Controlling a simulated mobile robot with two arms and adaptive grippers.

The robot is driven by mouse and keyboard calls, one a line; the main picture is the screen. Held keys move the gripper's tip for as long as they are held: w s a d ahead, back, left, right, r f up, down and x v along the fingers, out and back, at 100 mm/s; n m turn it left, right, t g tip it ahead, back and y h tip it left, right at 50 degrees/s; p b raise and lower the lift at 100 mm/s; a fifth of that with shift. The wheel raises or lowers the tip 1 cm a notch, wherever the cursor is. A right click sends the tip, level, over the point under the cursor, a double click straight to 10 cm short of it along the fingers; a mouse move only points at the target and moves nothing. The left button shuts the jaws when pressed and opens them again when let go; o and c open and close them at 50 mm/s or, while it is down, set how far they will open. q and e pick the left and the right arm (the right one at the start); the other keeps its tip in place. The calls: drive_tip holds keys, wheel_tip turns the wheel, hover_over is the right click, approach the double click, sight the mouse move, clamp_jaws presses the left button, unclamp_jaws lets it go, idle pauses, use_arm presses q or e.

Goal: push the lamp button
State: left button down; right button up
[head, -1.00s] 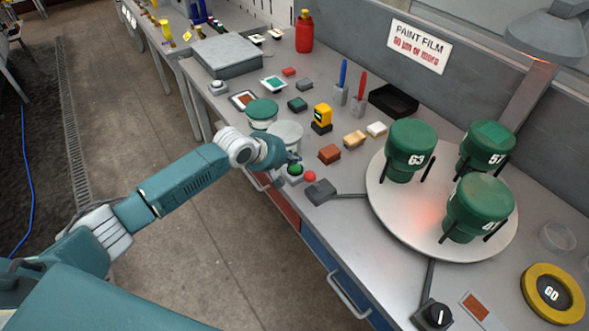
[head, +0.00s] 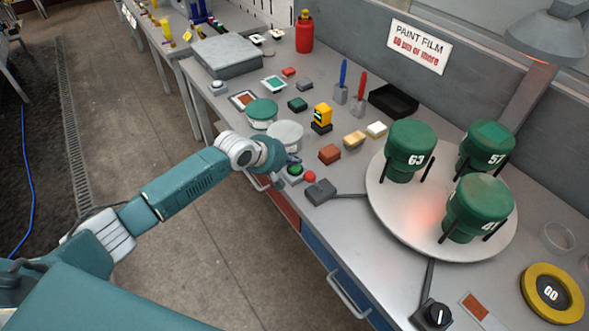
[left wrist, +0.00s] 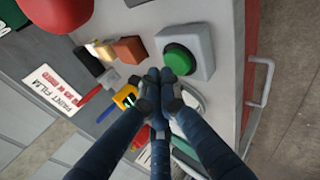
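A green push button (head: 295,170) sits on a small grey box at the bench's front edge. It shows larger in the left wrist view (left wrist: 180,58). A red button (head: 310,177) is just right of it. No label shows which button is the lamp's. My right gripper is out of view.
A round turntable (head: 425,232) with green numbered cans stands right. A dark grey box (head: 320,191), a brown block (head: 330,154), a yellow device (head: 322,117) and pale-lidded tin (head: 286,132) surround the gripper. Floor left is clear.

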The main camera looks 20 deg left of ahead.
sight(293, 169)
use_arm(q)
drive_tip(key=shift+f, duration=0.5)
idle(0.3)
drive_tip(key=shift+r, duration=0.1)
drive_tip(key=shift+r+p, duration=0.85)
drive_tip(key=shift+p, duration=0.25)
wheel_tip(293, 169, up, 6)
drive_tip(key=p, duration=0.6)
drive_tip(key=shift+p, duration=0.35)
idle(0.7)
